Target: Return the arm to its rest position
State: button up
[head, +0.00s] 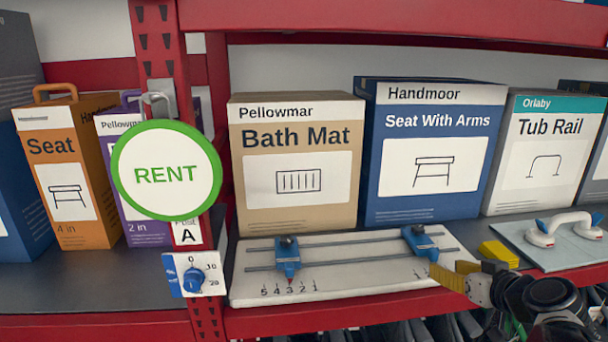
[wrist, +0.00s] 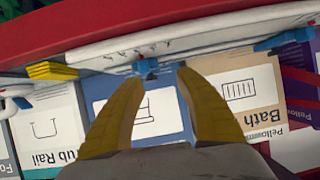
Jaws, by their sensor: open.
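My gripper (head: 450,272) is at the lower right of the head view, with yellow fingers beside the right end of a white board with rails (head: 345,286). In the wrist view, which looks upside down, the fingers of my gripper (wrist: 160,78) are spread apart with nothing between them. The right blue slider (head: 420,242) on the rails lies just beyond the fingertips in the wrist view (wrist: 146,67). I cannot tell if they touch it. The left blue slider (head: 287,257) stands near the numbered marks.
Bath Mat (head: 295,205), Seat With Arms (head: 425,205) and Tub Rail (head: 545,195) boxes stand behind the board. A yellow block (head: 499,254) and a white-handled rail (head: 565,229) lie to the right. A RENT sign (head: 165,172) and a blue dial (head: 193,279) are on the red post.

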jog(key=s+a+f+g+y, duration=0.15)
jog(key=s+a+g, duration=0.4)
jog(key=a, duration=0.95)
jog(key=s+a+f+h+b, duration=0.1)
jog(key=s+a+f+h, duration=0.1)
jog(key=s, duration=0.9)
jog(key=shift+a, duration=0.65)
